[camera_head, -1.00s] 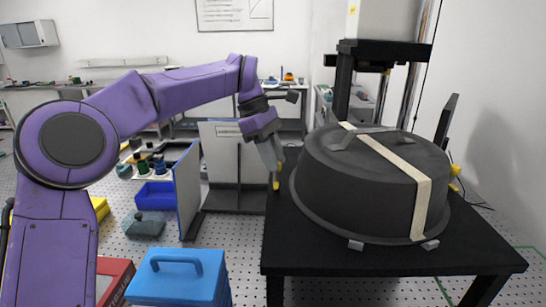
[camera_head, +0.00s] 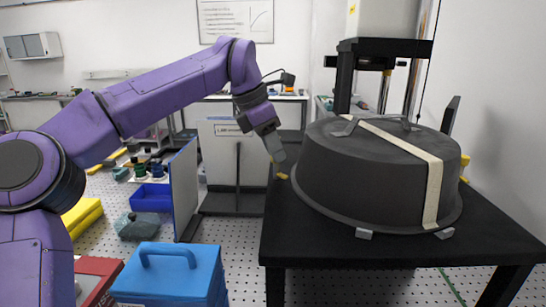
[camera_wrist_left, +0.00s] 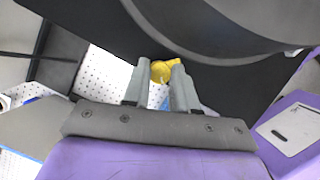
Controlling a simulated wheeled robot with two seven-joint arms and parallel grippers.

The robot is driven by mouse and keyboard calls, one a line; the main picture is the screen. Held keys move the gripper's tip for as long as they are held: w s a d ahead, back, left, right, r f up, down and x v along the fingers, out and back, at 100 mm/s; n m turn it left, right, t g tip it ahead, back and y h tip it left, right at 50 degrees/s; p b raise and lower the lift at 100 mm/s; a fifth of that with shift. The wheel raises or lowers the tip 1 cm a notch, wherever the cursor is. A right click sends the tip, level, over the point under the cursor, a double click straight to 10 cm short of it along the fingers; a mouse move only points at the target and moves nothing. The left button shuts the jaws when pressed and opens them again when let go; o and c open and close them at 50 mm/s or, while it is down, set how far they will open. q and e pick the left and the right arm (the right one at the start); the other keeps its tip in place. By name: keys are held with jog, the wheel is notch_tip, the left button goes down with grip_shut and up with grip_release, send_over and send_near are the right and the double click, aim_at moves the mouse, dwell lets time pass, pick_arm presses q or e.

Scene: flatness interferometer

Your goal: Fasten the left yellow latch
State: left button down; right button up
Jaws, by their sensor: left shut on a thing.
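The black round cover (camera_head: 360,180) with a cream strap sits on the black table (camera_head: 330,252). The left yellow latch (camera_head: 282,176) is at the cover's left rim, partly hidden by my gripper. My left gripper (camera_head: 277,164) comes down over it from the upper left, jaws shut on the latch. In the left wrist view the yellow latch (camera_wrist_left: 163,71) shows between the two grey fingertips (camera_wrist_left: 160,80), beside the cover's dark rim (camera_wrist_left: 205,62). Whether the latch is fully down on the rim cannot be told. My right gripper is not in view.
Another yellow latch (camera_head: 464,168) shows at the cover's right side. Two grey tabs (camera_head: 364,233) are at the front rim. A blue case (camera_head: 172,275) and a standing panel (camera_head: 184,190) are left of the table. The table's front left is bare.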

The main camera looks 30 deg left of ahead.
pick_arm(q)
jog(key=n+b, duration=0.1)
jog(key=n, duration=0.1)
jog(key=n+y+b, duration=0.1)
jog(key=n, duration=0.1)
jog(key=shift+s+d+f+n+t+y, duration=0.1)
jog(key=shift+d+f+n+t+y, duration=0.1)
jog(key=shift+f+n+t+y, duration=0.15)
jog(key=n+y, duration=0.1)
jog(key=n, duration=0.1)
jog(key=n+b, duration=0.1)
jog(key=n, duration=0.1)
jog(key=shift+d+n+y, duration=0.15)
jog(key=shift+n+y, duration=0.1)
jog(key=shift+y, duration=0.1)
jog(key=shift+r+b, duration=0.1)
jog(key=shift+b, duration=0.2)
jog(key=c, duration=0.9)
grip_release()
jog(key=shift+r, duration=0.1)
